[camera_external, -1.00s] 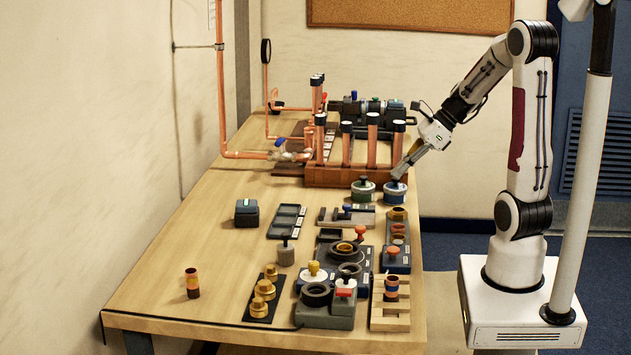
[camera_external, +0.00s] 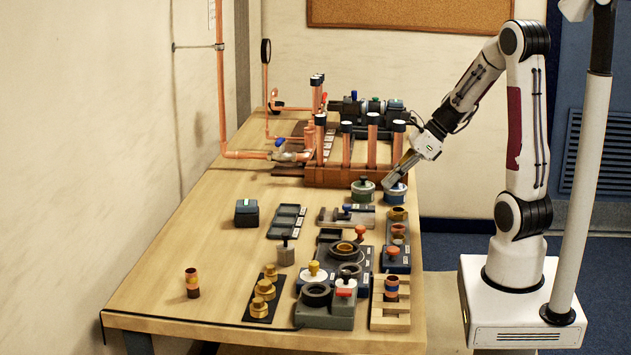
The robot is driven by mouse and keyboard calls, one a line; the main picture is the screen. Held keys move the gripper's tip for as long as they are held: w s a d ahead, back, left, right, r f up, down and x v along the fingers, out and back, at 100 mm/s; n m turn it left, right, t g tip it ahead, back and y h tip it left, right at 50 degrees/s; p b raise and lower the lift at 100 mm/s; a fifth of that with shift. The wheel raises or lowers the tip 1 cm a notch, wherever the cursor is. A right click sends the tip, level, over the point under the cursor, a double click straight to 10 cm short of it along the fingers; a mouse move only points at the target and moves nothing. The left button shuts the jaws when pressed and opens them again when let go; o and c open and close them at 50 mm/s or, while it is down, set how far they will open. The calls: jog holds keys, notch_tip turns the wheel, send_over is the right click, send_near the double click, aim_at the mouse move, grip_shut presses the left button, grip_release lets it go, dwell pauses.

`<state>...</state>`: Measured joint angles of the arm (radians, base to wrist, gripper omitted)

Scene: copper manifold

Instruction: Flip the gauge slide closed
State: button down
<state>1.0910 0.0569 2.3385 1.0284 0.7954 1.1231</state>
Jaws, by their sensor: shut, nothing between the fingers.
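A low grey fixture (camera_external: 345,217) with a dark bar and a small blue part lies on the table right of centre. It looks like the gauge slide, but it is too small to tell for sure, or whether it is open. My gripper (camera_external: 387,186) is shut and empty. It points down and left, beyond the fixture, by the two round lidded pots. Its tips overlap the blue pot (camera_external: 396,193) in the picture, and I cannot tell if they touch it.
The green-grey pot (camera_external: 362,191) stands close left of my gripper. A wooden rack (camera_external: 340,178) with upright copper pipes stands just behind. A dark compartment tray (camera_external: 287,221) lies left of the fixture. Several blocks and rings crowd the front right. The table's left side is mostly clear.

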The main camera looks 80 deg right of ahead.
aim_at(349, 205)
jog(key=x, duration=0.6)
jog(key=shift+w+a+f, duration=0.1)
jog(key=shift+w+f, duration=0.15)
jog(key=shift+w+a+f, duration=0.15)
jog(key=shift+w, duration=0.75)
jog(key=shift+w+a+f, duration=0.1)
jog(key=shift+w, duration=0.8)
jog(key=shift+w, duration=0.45)
jog(key=shift+w+a, duration=0.1)
jog(key=shift+w, duration=0.35)
